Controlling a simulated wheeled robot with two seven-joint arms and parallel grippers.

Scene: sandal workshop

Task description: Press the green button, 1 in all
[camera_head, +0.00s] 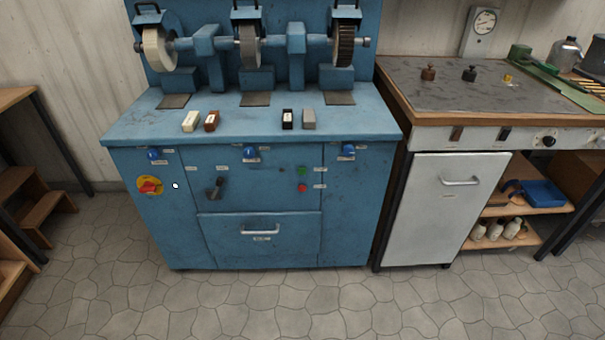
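A small green button (302,170) sits on the front panel of the blue grinding machine (260,235), right of the panel's middle. A red button (302,188) is just below it, and small white labels are beside both. Neither of my grippers shows in the head view. Nothing covers the green button.
The panel also has a red-and-yellow rotary switch (149,186), a black lever (215,189), blue knobs (250,153) and a drawer handle (260,231). A workbench (455,135) with a white door stands at right. The tiled floor (270,305) in front is clear.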

